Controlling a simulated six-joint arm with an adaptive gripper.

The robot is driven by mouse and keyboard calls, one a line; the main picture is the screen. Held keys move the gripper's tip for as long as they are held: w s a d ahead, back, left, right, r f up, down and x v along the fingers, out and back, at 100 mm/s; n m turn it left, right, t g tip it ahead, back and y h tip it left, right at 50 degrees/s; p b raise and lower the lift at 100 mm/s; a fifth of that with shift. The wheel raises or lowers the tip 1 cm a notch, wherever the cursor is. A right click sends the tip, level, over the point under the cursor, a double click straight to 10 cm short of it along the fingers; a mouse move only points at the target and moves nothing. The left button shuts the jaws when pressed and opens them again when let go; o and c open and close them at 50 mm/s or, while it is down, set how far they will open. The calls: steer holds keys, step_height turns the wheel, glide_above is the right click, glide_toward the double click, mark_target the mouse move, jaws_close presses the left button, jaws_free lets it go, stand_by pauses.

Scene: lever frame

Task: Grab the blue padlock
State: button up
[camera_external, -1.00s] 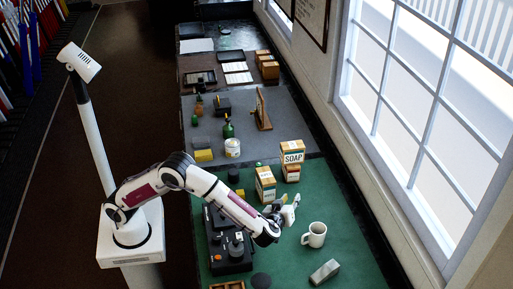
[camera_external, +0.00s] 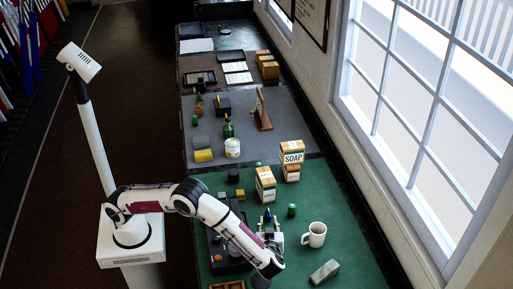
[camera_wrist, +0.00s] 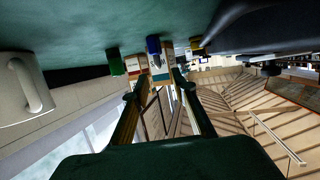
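A small blue object, apparently the blue padlock (camera_external: 267,215), stands on the green mat in front of the boxes. In the wrist view, where the table appears at the top, the blue padlock (camera_wrist: 153,45) is ahead of my fingers, roughly in line with the gap between them. Its shackle is not clear. My gripper (camera_external: 268,236) is low over the mat, just on the near side of the padlock. In the wrist view my gripper (camera_wrist: 157,88) has its two fingers spread, with nothing held between them. Contact with the padlock cannot be told.
A green can (camera_external: 291,210) stands right of the padlock, and a white mug (camera_external: 314,235) farther right. A grey block (camera_external: 325,271) lies at the front. Boxes (camera_external: 265,184) stand behind. A black device (camera_external: 228,252) is close on the left.

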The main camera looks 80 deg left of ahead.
mark_target(268, 209)
steer(key=shift+x, duration=1.25)
steer(key=shift+r+x, duration=0.1)
steer(key=shift+x, duration=1.15)
steer(key=shift+r+x, duration=0.15)
steer(key=shift+x, duration=1.15)
steer(key=shift+w, duration=0.15)
jaws_close()
